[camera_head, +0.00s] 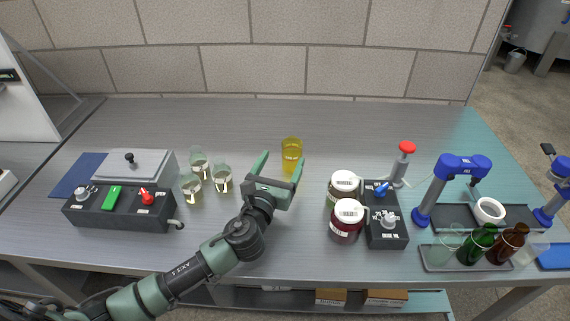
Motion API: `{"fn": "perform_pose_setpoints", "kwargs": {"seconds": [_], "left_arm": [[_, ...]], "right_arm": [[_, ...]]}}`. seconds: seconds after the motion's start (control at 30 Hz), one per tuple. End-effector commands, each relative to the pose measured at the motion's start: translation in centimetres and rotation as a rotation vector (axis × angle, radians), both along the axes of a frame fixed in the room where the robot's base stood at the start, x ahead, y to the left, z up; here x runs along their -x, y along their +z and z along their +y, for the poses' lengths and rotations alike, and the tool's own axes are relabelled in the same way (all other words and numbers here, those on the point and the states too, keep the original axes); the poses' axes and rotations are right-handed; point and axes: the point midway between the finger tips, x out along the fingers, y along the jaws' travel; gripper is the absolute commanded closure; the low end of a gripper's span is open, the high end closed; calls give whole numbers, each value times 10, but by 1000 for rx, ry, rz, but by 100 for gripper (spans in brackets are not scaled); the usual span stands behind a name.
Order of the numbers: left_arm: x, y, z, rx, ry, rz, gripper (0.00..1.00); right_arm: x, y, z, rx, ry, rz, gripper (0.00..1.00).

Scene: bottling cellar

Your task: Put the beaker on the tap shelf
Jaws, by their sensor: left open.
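A clear beaker with yellow liquid (291,146) stands upright on the grey bench, near the middle. My left gripper (278,165) is open and empty, its fingers pointing away from me toward the beaker. The right-hand fingertip overlaps the beaker's lower front in the picture; I cannot tell whether it touches. No part is clearly marked as the tap shelf. A dark shelf-like tray (462,214) lies beneath a blue arched fixture (435,190) at the right. My right gripper is out of view.
Several small glasses (222,181) stand left of my gripper, beside a grey control box (110,205). Two lidded jars (346,231) and a dark valve box (386,232) stand to the right. Bottles (478,246) sit in a front tray (437,262). The back of the bench is clear.

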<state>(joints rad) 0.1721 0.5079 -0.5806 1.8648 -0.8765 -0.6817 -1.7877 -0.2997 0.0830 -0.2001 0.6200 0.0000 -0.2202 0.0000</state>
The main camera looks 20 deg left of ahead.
Motion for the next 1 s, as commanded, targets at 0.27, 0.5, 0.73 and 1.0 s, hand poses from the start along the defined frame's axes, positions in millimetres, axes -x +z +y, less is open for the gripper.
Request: {"fn": "perform_pose_setpoints", "kwargs": {"seconds": [0.27,0.5,0.73,1.0], "left_arm": [[-32,1,-2,1,2,-1,24],[-67,-1,-6,-1,3,-1,24],[-75,-1,-7,-1,0,-1,24],[-75,-1,-7,-1,0,-1,68]], "right_arm": [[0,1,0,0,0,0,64],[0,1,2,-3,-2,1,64],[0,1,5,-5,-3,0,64],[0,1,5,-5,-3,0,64]]}}
